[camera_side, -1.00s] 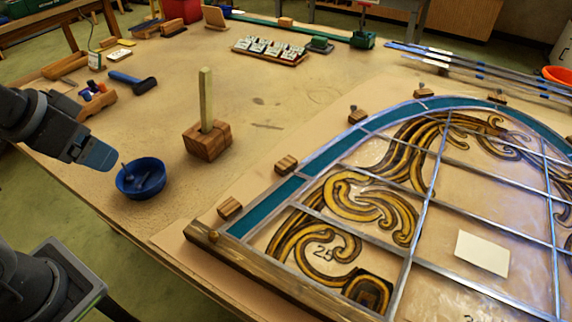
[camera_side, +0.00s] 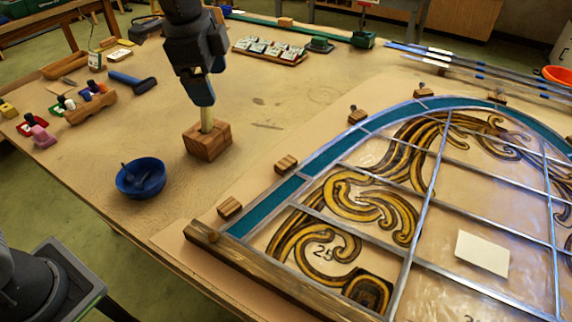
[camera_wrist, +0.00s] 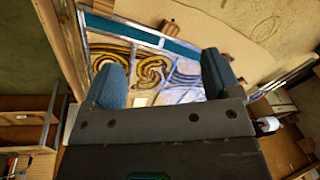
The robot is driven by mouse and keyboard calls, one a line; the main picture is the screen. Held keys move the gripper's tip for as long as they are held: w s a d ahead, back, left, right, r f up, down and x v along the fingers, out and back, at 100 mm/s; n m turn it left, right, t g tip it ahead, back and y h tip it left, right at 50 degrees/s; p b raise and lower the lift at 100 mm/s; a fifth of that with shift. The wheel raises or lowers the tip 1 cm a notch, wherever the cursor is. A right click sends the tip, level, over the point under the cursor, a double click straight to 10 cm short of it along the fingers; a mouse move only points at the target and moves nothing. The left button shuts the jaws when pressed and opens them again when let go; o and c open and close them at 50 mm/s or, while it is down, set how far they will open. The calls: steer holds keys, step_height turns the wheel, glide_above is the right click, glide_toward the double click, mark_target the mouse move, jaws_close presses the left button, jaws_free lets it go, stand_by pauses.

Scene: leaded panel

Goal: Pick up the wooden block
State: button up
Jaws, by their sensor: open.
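The wooden block (camera_side: 207,143) stands on the bench left of the leaded panel, with a pale upright stick (camera_side: 207,117) rising from its top. My gripper (camera_side: 202,98) is above the block in the side view, pointing down. Its fingers overlap the upper part of the stick; I cannot tell whether the stick is between, behind or touching them. In the wrist view my gripper (camera_wrist: 162,65) has its two blue fingers wide apart, with nothing visible held between them. I cannot make out the block in the wrist view.
A blue bowl (camera_side: 141,178) is just left of the block. The leaded panel (camera_side: 436,157), edged by small wooden blocks (camera_side: 286,165), fills the right. A hammer (camera_side: 133,80) and a wooden rack (camera_side: 91,107) lie at left. A tray of pieces (camera_side: 270,49) is behind.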

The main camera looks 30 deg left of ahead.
mark_target(283, 160)
steer(key=w+d+f+m+g, duration=0.2)
steer(key=w+d+f+m, duration=0.6)
steer(key=w+f, duration=0.15)
steer(key=f, duration=1.3)
steer(key=shift+w+f, duration=0.3)
steer(key=shift+f, duration=0.05)
steer(key=shift+c, duration=0.4)
steer(key=c, duration=0.9)
